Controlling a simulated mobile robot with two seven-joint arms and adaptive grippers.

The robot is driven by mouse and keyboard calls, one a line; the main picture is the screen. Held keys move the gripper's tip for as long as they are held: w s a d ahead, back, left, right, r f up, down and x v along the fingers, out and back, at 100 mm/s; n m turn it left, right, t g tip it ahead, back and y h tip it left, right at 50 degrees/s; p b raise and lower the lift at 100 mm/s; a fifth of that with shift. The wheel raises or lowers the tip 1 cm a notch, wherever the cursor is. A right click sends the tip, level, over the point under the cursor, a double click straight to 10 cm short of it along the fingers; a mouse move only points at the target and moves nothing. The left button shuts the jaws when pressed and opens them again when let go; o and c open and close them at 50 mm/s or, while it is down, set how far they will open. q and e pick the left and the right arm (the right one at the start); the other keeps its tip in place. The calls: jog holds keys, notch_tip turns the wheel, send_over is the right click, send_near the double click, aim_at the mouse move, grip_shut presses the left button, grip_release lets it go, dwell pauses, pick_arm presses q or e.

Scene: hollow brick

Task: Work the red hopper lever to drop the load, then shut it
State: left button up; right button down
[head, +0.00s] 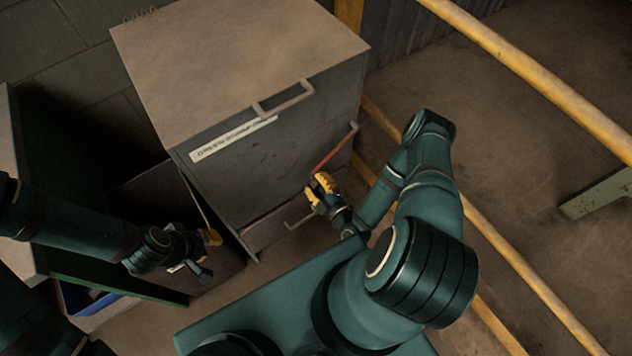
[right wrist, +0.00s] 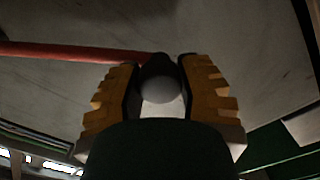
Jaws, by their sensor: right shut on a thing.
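The grey hopper (head: 230,75) stands at the top centre of the head view, with a label strip and a bar handle on its front. The red lever (head: 332,152) runs along its front, sloping down to the left from a pivot near the right edge. My right gripper (head: 320,184) is at the lever's lower end. In the right wrist view the red rod (right wrist: 75,50) comes in from the left to a dark rounded knob (right wrist: 158,78), and my right gripper (right wrist: 160,90) is shut on it. My left gripper (head: 212,240) is at the lower left; its fingers are too small to read.
A dark open bin (head: 150,200) stands left of the hopper, near my left gripper. A blue container (head: 85,300) shows at the lower left. Yellow rails (head: 540,75) run along the right, with bare floor beyond. A lower handle (head: 297,220) sits below the lever.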

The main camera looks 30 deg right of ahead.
jog(key=c, duration=0.5)
grip_release()
jog(key=shift+a, duration=0.1)
jog(key=shift+s, duration=0.1)
jog(key=s, duration=0.8)
jog(key=s+d, duration=0.1)
jog(key=s, duration=0.2)
jog(key=shift+s, duration=0.4)
